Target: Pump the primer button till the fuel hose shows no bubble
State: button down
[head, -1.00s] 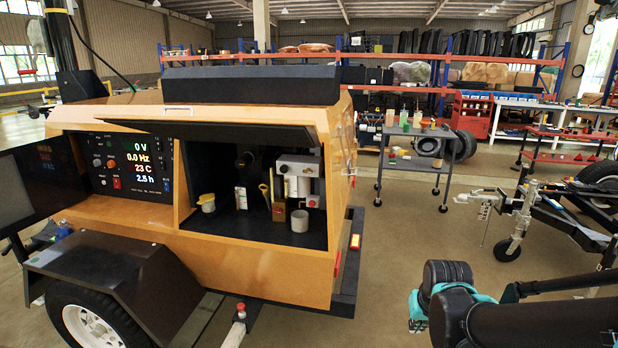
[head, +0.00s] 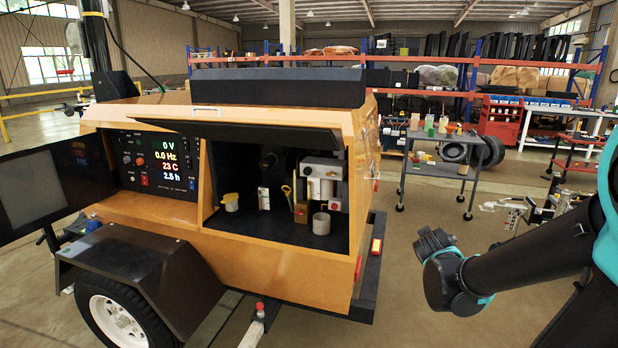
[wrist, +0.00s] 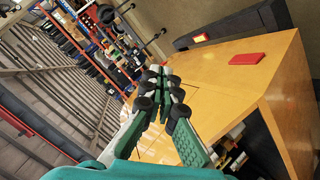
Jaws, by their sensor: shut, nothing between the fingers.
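The orange generator trailer's open bay (head: 225,165) is in the head view, left of my arm. Inside, at the right, is a white pump and filter unit (head: 322,170) with a small red button-like part (head: 335,205) low on its right. Whether that is the primer button is too small to tell. The fuel hose and any bubble cannot be made out. My gripper (wrist: 158,80) is shut and empty in the wrist view, apart from the trailer, whose orange body shows beyond it. In the head view my arm is right of the trailer.
A grey cup (head: 321,224), a yellow-topped part (head: 231,201) and a yellow dipstick-like handle (head: 287,191) are in the bay. The raised hatch (head: 240,133) overhangs it. A dark bumper (head: 368,280) edges the trailer's right end. A grey cart (head: 438,165) stands behind; floor between is clear.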

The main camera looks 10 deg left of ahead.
jog(key=w+a+r+n+t+y, duration=0.2)
jog(key=w+a+r+n+t, duration=0.1)
jog(key=w+a+r+n, duration=0.35)
jog(key=a+r+n+g+y, duration=0.1)
jog(key=a+r+n+y, duration=0.2)
jog(key=a+n+y, duration=0.9)
jog(key=w+a+n, duration=0.1)
jog(key=a, duration=1.4)
jog(key=shift+a+g, duration=0.2)
jog(key=shift+g, duration=0.1)
jog(key=shift+n, duration=0.25)
send_near(304, 171)
jog(key=a, duration=0.4)
jog(key=shift+w+d+f, duration=0.1)
jog(key=shift+w, duration=1.05)
jog(key=shift+w+d, duration=0.1)
jog(key=shift+w, duration=1)
